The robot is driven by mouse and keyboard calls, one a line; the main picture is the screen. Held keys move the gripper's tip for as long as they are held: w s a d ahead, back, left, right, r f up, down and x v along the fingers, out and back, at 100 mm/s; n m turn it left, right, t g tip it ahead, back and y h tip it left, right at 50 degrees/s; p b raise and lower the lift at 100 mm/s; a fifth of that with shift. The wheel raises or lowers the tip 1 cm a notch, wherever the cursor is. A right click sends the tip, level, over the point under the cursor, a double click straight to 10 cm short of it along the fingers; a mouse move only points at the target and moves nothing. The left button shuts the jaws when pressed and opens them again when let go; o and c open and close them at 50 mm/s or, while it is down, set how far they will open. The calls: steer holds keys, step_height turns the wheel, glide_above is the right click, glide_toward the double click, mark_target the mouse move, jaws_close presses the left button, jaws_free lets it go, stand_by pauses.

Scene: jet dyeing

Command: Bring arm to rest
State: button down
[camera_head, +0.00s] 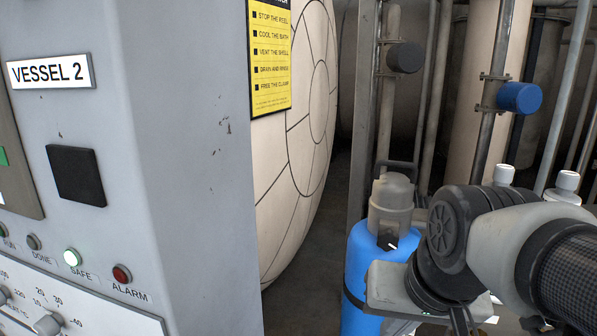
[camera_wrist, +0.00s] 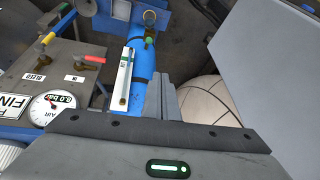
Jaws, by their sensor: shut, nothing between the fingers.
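My arm (camera_head: 480,245) reaches in from the right in the head view, bent in front of a blue cylinder (camera_head: 362,262) with a grey cap. My gripper (camera_wrist: 163,85) shows in the wrist view with its two grey fingers together and nothing between them. The fingers point towards the blue cylinder (camera_wrist: 147,68), which also shows there behind them. A gap between fingertips and cylinder cannot be judged. In the head view the fingers are not clearly seen.
A grey cabinet (camera_head: 185,130) labelled VESSEL 2 stands at left, its SAFE lamp (camera_head: 72,257) lit green. A round cream vessel (camera_head: 300,130) and pipes stand behind.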

step_height(320, 180, up, 15)
steer(key=s+n+p, duration=0.1)
steer(key=s+p, duration=0.2)
steer(key=p, duration=1.1)
steer(key=shift+d+n+t+h+p, duration=0.25)
steer(key=shift+n+t+h+p, duration=0.05)
steer(key=shift+n+p, duration=0.1)
steer(key=shift+w, duration=0.1)
